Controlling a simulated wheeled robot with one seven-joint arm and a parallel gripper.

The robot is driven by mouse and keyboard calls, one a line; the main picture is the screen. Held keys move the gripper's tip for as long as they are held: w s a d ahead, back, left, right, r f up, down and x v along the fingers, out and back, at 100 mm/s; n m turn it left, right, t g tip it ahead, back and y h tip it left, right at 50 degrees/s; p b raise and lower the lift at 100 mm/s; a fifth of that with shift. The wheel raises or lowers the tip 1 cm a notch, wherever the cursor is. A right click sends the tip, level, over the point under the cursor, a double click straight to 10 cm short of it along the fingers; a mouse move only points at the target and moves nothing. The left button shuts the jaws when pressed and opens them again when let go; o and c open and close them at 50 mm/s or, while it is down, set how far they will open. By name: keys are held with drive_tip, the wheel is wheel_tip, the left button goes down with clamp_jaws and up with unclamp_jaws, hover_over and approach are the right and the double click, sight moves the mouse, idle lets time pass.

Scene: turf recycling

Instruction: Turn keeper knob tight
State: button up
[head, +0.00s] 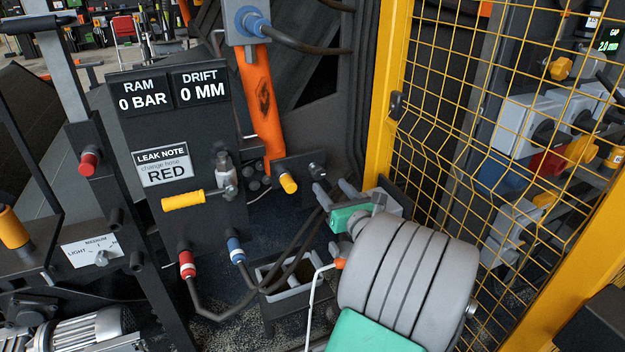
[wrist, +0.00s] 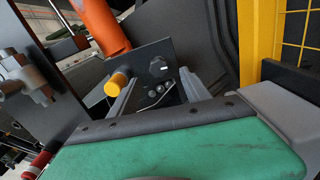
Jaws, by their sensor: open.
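A dark plate (head: 297,160) stands low at the foot of the orange ram. It carries a yellow cylindrical handle (head: 288,183) and, to its right, a small dark round knob (head: 317,170). The wrist view shows the same yellow handle (wrist: 117,84) and the black knob with a pale mark (wrist: 158,66). No label names the keeper knob. My gripper (head: 333,190) is open and empty, just in front of and below the plate. In the wrist view its two grey fingers (wrist: 157,95) stand apart, below the knob, not visibly touching it.
A yellow mesh guard (head: 445,110) rises close on the right. Left is a panel reading RAM 0 BAR, DRIFT 0 MM and LEAK NOTE RED (head: 166,170), with a yellow lever (head: 183,200). Red (head: 187,263) and blue (head: 236,249) hose fittings sit below. A bin (head: 285,295) is underneath.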

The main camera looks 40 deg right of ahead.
sight(320, 174)
drive_tip(key=x, duration=0.7)
drive_tip(key=shift+w, duration=0.15)
drive_tip(key=shift+c, duration=0.6)
drive_tip(key=shift+a, duration=0.1)
clamp_jaws()
